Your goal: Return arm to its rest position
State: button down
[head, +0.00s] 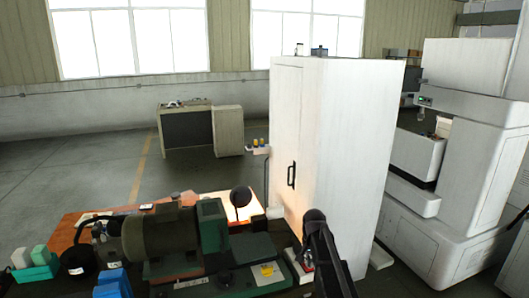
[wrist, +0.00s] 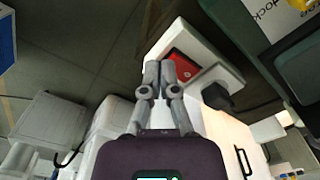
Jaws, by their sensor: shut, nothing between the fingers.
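My gripper (wrist: 159,72) shows in the wrist view with its two grey fingers together, shut and empty. Its fingertips appear in front of a white block with a red patch (wrist: 186,67); I cannot tell the gap between them. In the head view, a dark part of my arm (head: 322,250) rises at the bottom, right of the green machine and in front of the white cabinet. The fingers cannot be made out in that view.
A green machine with a grey motor (head: 160,237) stands on the orange-topped bench (head: 66,232). The tall white cabinet (head: 345,150) stands close behind my arm. A large white machine (head: 470,160) is at right. Open floor (head: 60,172) lies at left.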

jog(key=s+f+n+b, duration=0.2)
jog(key=s+n, duration=0.1)
jog(key=s, duration=0.8)
jog(key=s+f+n+b, duration=0.2)
jog(key=s+f+n, duration=0.1)
jog(key=s, duration=0.7)
jog(key=shift+s+f+b, duration=0.2)
jog(key=shift+s+b, duration=0.15)
jog(key=shift+s, duration=0.05)
